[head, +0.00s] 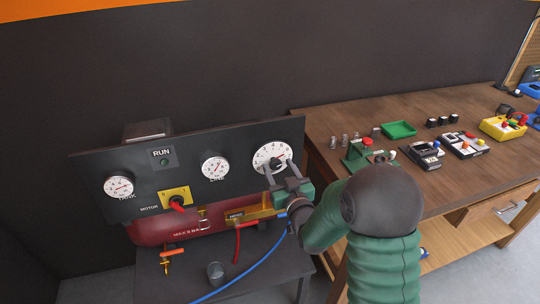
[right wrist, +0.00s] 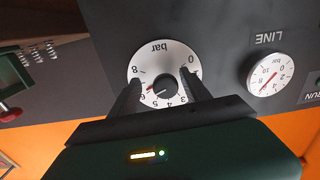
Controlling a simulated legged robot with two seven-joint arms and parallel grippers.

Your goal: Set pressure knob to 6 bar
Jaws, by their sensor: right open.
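The pressure dial (head: 268,151) is a round white plate marked "bar" on the dark panel, right of the LINE gauge. It also shows, upside down, in the right wrist view (right wrist: 165,62), with a small red mark near the 6. My right gripper (head: 279,166) is open in front of the dial. In the right wrist view its two dark fingers (right wrist: 160,85) reach over opposite sides of the dial face. A small dark part shows at the dial's centre between them; I cannot tell whether the fingers touch anything. My left gripper is not in view.
The panel (head: 240,143) also carries the LINE gauge (head: 215,166), the TANK gauge (head: 118,187), a RUN light (head: 164,161) and a yellow motor switch (head: 175,196). A red compressor tank and blue hose (head: 246,268) lie below. A wooden bench (head: 350,120) with several devices stands right.

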